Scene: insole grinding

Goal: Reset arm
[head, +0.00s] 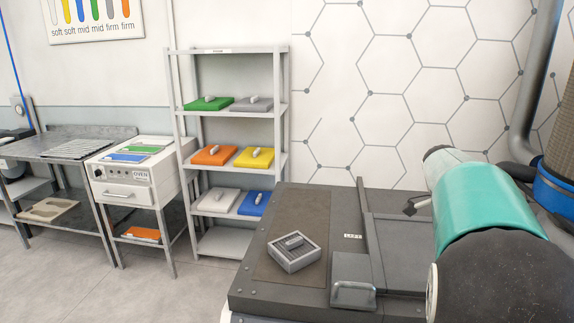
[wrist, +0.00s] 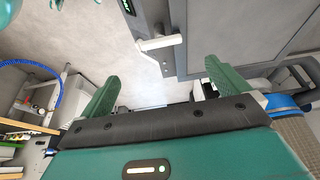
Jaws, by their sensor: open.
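In the wrist view my gripper (wrist: 160,90) has its two green fingers spread wide apart, with nothing between them. Past the fingers that view shows a pale floor and a dark grey machine side with a white handle (wrist: 160,43). In the head view a thick teal and black part of my arm fills the right side. The gripper fingers cannot be made out in the head view.
A white shelf rack (head: 228,175) holds green, grey, orange, yellow, white and blue blocks. An oven (head: 128,178) and a metal table (head: 60,146) stand at the left. Floor is clear at front left.

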